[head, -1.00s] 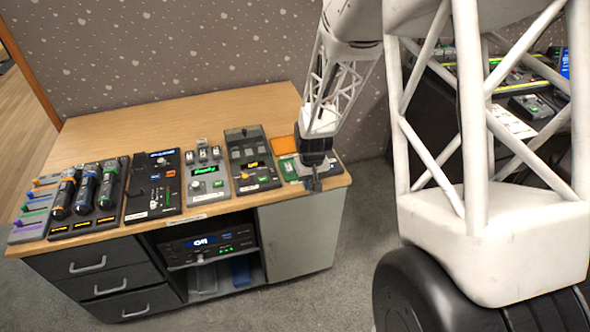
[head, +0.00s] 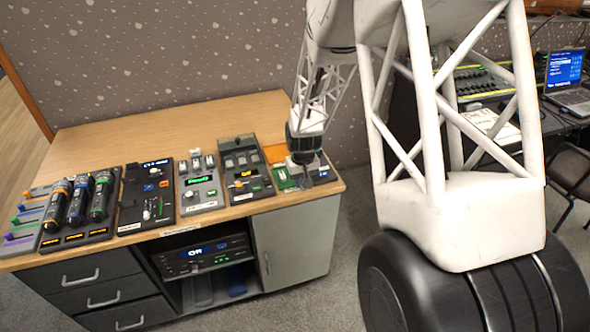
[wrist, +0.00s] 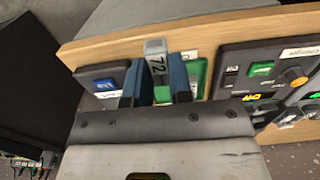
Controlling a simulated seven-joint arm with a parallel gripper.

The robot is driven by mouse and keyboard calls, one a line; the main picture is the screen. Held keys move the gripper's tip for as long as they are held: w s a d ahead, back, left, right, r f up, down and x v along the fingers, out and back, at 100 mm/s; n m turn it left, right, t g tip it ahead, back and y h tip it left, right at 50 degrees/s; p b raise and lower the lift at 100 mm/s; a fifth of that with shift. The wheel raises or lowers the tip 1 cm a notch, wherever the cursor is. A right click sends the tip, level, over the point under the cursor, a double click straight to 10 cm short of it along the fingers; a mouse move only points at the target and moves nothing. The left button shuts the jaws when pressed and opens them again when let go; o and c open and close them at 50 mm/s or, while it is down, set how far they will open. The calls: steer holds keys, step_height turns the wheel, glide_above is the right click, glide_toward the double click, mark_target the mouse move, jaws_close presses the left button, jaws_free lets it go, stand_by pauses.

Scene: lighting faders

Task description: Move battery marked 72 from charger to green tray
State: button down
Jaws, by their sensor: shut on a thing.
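My gripper (wrist: 157,88) is shut on the battery marked 72 (wrist: 156,62), a grey upright piece between the blue fingers in the wrist view. In the head view my gripper (head: 304,172) is at the right end of the desk and hides the battery. The green tray (wrist: 200,72) lies just right of the fingers in the wrist view, and left of my gripper in the head view (head: 281,182). A dark unit with a blue display, seemingly the charger (wrist: 98,86), is left of the fingers. I cannot tell whether the battery touches anything below.
An orange tray (head: 277,153) lies behind the green one. Control panels with faders (head: 246,172) fill the desk to the left. The desk's front edge (wrist: 190,28) is close to my gripper. The back of the desk is clear.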

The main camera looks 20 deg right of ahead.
steer(key=w, duration=0.3)
steer(key=w+d, duration=0.1)
steer(key=w, duration=0.3)
steer(key=w+f, duration=0.1)
steer(key=w, duration=0.2)
steer(key=shift+w+d, duration=0.15)
steer(key=shift+w, duration=0.25)
steer(key=shift+f, duration=1.75)
steer(key=shift+f, duration=0.15)
steer(key=c, duration=1)
jaws_free()
steer(key=shift+d, duration=0.1)
step_height(320, 180, up, 12)
steer(key=shift+r, duration=0.15)
